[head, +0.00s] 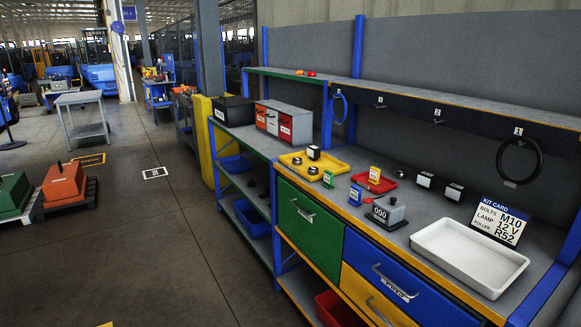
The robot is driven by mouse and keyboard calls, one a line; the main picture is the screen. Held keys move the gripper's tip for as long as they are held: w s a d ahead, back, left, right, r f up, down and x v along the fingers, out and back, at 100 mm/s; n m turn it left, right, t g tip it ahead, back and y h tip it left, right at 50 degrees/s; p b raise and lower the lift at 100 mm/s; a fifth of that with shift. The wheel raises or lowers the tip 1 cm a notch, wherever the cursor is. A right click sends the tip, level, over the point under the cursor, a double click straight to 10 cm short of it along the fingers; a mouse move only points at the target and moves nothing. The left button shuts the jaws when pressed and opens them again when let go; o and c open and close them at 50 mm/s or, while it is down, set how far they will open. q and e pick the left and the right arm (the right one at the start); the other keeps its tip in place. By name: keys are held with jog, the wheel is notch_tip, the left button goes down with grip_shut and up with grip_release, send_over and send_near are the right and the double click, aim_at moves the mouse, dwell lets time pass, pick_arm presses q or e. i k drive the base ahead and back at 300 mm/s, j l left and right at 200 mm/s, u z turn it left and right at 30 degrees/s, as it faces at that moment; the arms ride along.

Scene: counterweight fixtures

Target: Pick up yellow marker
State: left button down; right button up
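A small upright yellow marker (375,173) with a pale label stands at the red tray (383,186) on the workbench. A green marker (328,179) stands to its left by the yellow tray, and a blue marker (355,195) stands in front of the red tray. The markers look like small labelled blocks; their text is too small to read. Neither of my grippers shows in the head view.
A yellow tray (296,158) holds dark round parts. A grey counter block (387,213) reads 000. An empty white tray (468,258) lies right, below a kit card (499,222). Drawers (310,223) front the bench. Open floor (160,240) lies left.

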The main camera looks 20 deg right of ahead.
aim_at(375, 173)
jog(key=i+z, duration=0.15)
jog(key=i, duration=0.3)
jog(key=i+j+z, duration=0.2)
jog(key=i, duration=0.25)
jog(key=i+j+z, duration=0.15)
jog(key=i, duration=0.3)
jog(key=i+j+z, duration=0.15)
jog(key=i, duration=0.3)
